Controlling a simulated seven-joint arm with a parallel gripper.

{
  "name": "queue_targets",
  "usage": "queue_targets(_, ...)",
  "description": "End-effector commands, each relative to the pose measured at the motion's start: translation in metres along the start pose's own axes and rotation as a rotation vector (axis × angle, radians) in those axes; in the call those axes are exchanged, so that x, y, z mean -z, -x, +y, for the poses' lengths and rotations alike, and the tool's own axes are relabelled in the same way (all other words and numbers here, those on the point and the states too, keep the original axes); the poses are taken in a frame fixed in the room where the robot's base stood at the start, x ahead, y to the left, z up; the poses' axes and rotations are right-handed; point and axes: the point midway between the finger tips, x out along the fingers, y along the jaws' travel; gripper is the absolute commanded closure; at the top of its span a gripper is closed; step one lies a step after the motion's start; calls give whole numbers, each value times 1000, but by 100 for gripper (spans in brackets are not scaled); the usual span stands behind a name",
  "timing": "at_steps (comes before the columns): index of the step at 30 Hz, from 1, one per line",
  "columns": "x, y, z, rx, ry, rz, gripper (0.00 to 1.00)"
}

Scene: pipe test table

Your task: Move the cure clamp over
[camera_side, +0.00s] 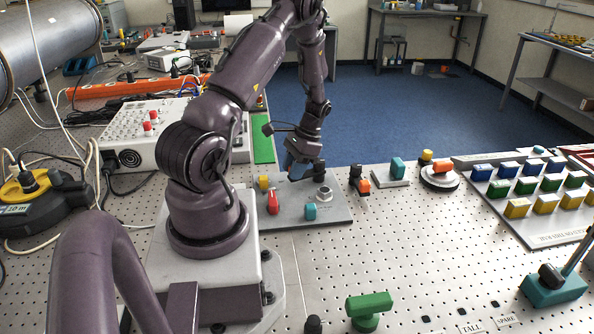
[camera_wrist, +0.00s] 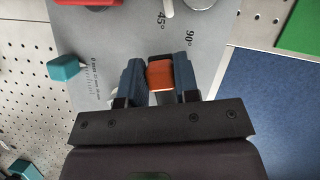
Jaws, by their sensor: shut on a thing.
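My gripper (camera_wrist: 160,72) is shut on an orange block (camera_wrist: 161,76), gripped between its two blue-grey fingers over a grey plate (camera_wrist: 88,33). In the side view my gripper (camera_side: 297,174) is low over the back of that plate (camera_side: 338,213), and the orange block cannot be made out there. I cannot tell whether the block touches the plate. The plate has angle marks, 45° and 90°, and a millimetre scale. No part is labelled cure clamp, so I cannot tell if the orange block belongs to it.
The plate carries a red handle (camera_side: 273,202), a teal block (camera_side: 310,211), a yellow block (camera_side: 263,182) and a metal cylinder (camera_side: 324,194). Right of it stand a black-and-orange piece (camera_side: 361,184) and a teal block (camera_side: 397,168). The perforated table in front is mostly clear around a green T-piece (camera_side: 369,307).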

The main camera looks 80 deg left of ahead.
Motion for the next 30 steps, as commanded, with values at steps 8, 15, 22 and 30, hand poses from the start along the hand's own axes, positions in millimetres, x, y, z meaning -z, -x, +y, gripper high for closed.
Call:
queue_targets(8, 1, 2, -8, 40, -89, 3, 100)
queue_targets(15, 1, 2, -10, 49, -110, 4, 100)
queue_targets(22, 2, 2, -10, 49, -110, 4, 100)
queue_targets(30, 1, 2, -9, 47, -109, 3, 47)
